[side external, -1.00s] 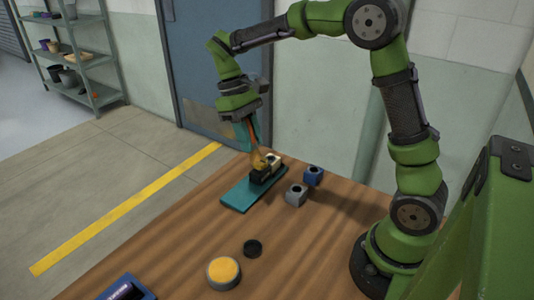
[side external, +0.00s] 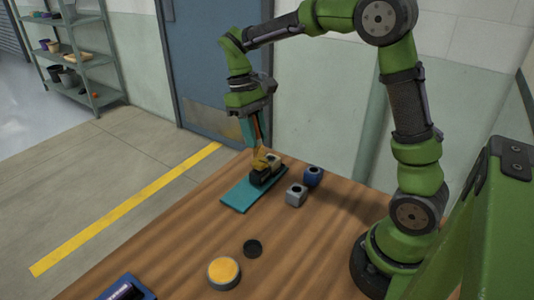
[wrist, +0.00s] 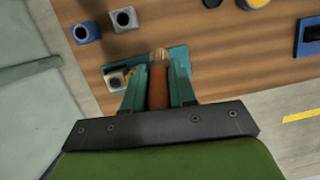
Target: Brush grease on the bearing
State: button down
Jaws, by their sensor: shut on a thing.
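My gripper (side external: 254,138) is shut on the brown handle of a brush (wrist: 158,90), held between its teal fingers in the wrist view. The brush points down, and its yellowish bristles (side external: 260,161) are at the top of the bearing, a black block with a cream part (side external: 263,176). I cannot tell whether the bristles touch it. The bearing sits at the far end of a teal plate (side external: 238,196). In the wrist view the bearing (wrist: 114,81) is partly hidden by a finger. An open tin of yellow grease (side external: 224,272) stands near the front of the table.
A grey block with a hole (side external: 296,195) and a similar blue block (side external: 313,176) stand right of the plate. A black round lid (side external: 252,248) lies by the tin. A blue tray (side external: 146,293) holding a dark object is at the front edge. The mid-table wood is clear.

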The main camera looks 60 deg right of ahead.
jog(key=w+d+r+t, duration=0.25)
jog(key=w+d, duration=0.35)
jog(key=d, duration=0.6)
notch_tip(320, 180, down, 6)
jog(key=shift+w+n+t+h, duration=0.2)
jog(key=shift+n+t+h, duration=0.1)
jog(key=shift+t, duration=0.05)
jog(key=shift+r, duration=0.15)
